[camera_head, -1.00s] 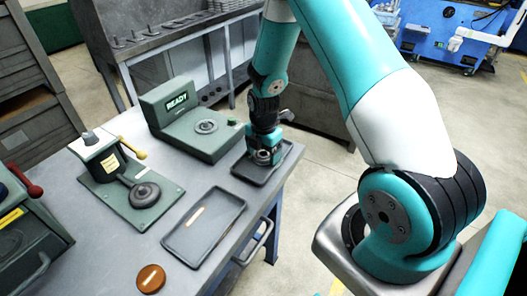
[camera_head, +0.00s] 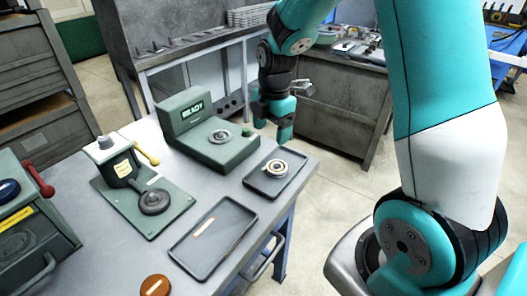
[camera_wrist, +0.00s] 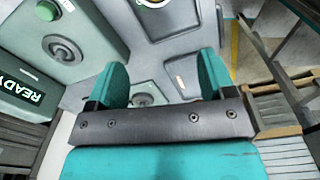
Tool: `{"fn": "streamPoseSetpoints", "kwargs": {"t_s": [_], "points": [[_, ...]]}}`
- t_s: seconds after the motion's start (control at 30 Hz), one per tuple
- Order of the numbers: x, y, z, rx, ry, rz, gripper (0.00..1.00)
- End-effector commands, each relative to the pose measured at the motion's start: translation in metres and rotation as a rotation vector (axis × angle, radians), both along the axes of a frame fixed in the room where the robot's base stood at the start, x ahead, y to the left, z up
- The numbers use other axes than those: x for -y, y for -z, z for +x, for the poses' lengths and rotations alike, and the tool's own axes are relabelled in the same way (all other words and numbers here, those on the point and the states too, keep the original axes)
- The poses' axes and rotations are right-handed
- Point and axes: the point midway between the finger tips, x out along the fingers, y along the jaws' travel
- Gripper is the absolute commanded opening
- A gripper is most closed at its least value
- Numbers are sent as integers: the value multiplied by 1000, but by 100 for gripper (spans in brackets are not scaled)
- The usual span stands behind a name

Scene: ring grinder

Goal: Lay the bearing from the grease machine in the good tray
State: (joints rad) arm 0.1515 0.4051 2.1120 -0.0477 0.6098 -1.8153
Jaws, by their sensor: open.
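The bearing (camera_head: 277,168), a pale ring, lies in the small dark tray (camera_head: 259,182) at the right corner of the table. A label shows partly beneath it. My gripper (camera_head: 286,137) is above and behind that tray, clear of the bearing. In the wrist view its two green fingers (camera_wrist: 162,82) are spread with nothing between them. The green machine with a yellow-knobbed lever and a round dark pad (camera_head: 155,202) stands at the left; no bearing shows on the pad. I cannot read the tray labels.
A second dark tray (camera_head: 237,235) with an orange-white label lies empty at the front. A green machine reading READY (camera_head: 217,150) stands behind. A brown disc (camera_head: 155,286) lies at the front edge. A green box with a red lever (camera_head: 30,225) is at far left.

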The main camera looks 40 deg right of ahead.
Motion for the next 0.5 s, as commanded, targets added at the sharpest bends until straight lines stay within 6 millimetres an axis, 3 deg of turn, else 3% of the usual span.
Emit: {"fn": "streamPoseSetpoints", "kwargs": {"t_s": [0.17, 0.3, 0.5], "points": [[-81, -54, -45, 13, 312, 117, 76], [-137, -87, -102, -44, 595, 216, 76], [-181, -112, -178, -163, 905, 293, 76]]}}
